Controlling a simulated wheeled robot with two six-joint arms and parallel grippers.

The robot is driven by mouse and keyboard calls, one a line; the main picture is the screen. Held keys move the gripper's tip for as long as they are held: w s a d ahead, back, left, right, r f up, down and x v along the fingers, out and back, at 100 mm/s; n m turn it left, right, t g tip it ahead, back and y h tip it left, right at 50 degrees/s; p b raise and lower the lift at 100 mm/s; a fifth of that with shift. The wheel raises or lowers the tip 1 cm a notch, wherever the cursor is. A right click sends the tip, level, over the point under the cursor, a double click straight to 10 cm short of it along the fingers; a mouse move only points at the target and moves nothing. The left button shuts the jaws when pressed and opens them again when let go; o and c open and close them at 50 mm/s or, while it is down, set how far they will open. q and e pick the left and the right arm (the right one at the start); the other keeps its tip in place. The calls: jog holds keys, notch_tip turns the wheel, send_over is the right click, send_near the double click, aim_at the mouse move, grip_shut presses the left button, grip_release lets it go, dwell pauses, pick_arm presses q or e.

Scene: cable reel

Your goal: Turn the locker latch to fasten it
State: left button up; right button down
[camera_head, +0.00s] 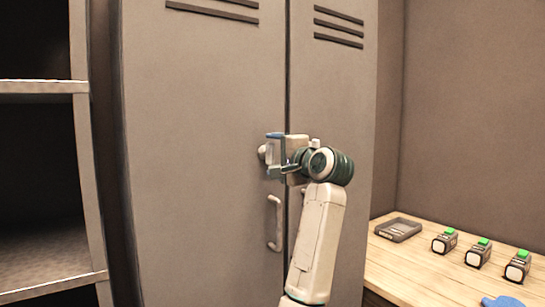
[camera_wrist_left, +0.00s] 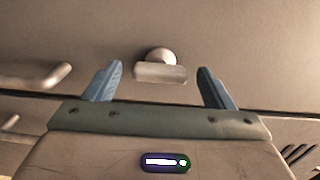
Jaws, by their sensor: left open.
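A grey two-door locker (camera_head: 205,120) stands upright in the head view, its doors meeting at a vertical seam. The latch (camera_head: 263,152) is a pale knob with a bar, on the left door near the seam, partly hidden by my left gripper. In the left wrist view the latch (camera_wrist_left: 160,68) lies between and just beyond the two blue fingertips, its bar running across the picture, roughly along the line between the fingers. My left gripper (camera_head: 274,153) is open in front of the latch; it also shows in the left wrist view (camera_wrist_left: 160,80). I see no contact.
A door handle (camera_head: 274,224) sits below the latch, and it shows at the left of the wrist view (camera_wrist_left: 38,76). Open shelves (camera_head: 45,87) stand at left. A wooden table (camera_head: 420,265) at right bears a grey tray (camera_head: 398,230) and several small green-topped devices (camera_head: 478,254).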

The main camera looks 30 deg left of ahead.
pick_arm(q)
jog(key=v, duration=1)
jog(key=shift+b, duration=0.35)
pick_arm(e)
jog(key=shift+a+f+t, duration=0.25)
jog(key=shift+f+t, duration=0.15)
jog(key=shift+f, duration=0.15)
pick_arm(q)
jog(key=shift+a, duration=0.15)
pick_arm(e)
jog(key=shift+w+r, duration=0.2)
jog(key=shift+r, duration=0.05)
